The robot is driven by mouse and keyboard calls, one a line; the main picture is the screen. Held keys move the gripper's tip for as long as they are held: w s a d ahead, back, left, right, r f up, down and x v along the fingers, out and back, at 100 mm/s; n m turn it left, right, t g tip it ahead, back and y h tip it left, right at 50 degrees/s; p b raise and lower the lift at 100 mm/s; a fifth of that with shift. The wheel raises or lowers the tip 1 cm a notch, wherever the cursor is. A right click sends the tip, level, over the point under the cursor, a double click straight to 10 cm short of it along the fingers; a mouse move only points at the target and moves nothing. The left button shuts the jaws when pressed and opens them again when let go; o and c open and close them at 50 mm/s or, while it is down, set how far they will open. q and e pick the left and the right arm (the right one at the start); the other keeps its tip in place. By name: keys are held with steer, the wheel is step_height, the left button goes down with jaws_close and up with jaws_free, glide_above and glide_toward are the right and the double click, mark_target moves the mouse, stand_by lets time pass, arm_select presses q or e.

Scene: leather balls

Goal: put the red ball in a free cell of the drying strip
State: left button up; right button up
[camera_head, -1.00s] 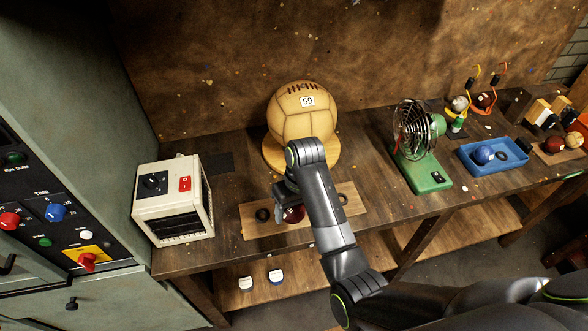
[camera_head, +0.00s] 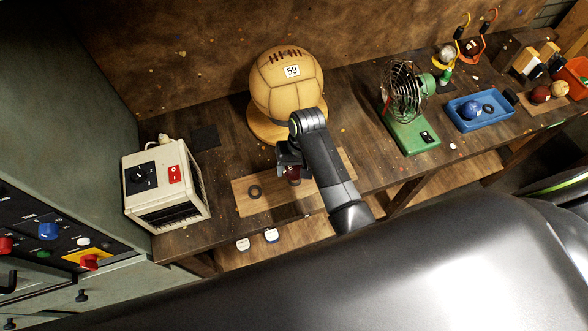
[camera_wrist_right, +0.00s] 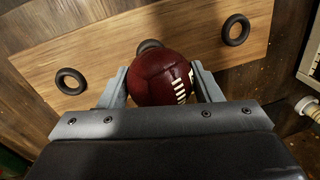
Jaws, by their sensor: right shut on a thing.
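The red ball (camera_wrist_right: 161,78), dark red with white lacing, is between the jaws of my right gripper (camera_wrist_right: 161,88), which is shut on it. In the head view the gripper (camera_head: 291,167) and the ball (camera_head: 292,174) are over the middle of the wooden drying strip (camera_head: 275,197). The wrist view shows the strip (camera_wrist_right: 110,52) with a left ring (camera_wrist_right: 70,81), a right ring (camera_wrist_right: 236,30) and a middle ring (camera_wrist_right: 149,45) partly hidden behind the ball. The left and right rings are empty. I cannot tell the ball's height above the strip. My left gripper is not in view.
A large tan ball (camera_head: 287,88) marked 59 stands on a round base behind the strip. A white box heater (camera_head: 165,185) is at left, a green fan (camera_head: 410,105) at right. Farther right are a blue tray (camera_head: 485,122) with a blue ball (camera_head: 472,110) and more balls.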

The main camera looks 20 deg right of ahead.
step_height(320, 180, down, 2)
steer(key=shift+f, duration=0.2)
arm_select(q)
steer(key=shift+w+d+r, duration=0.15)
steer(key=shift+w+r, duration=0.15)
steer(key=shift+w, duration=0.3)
arm_select(e)
steer(key=shift+s, duration=0.1)
steer(key=shift+f, duration=0.15)
steer(key=o, duration=1)
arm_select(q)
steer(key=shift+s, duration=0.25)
arm_select(e)
steer(key=shift+o, duration=0.2)
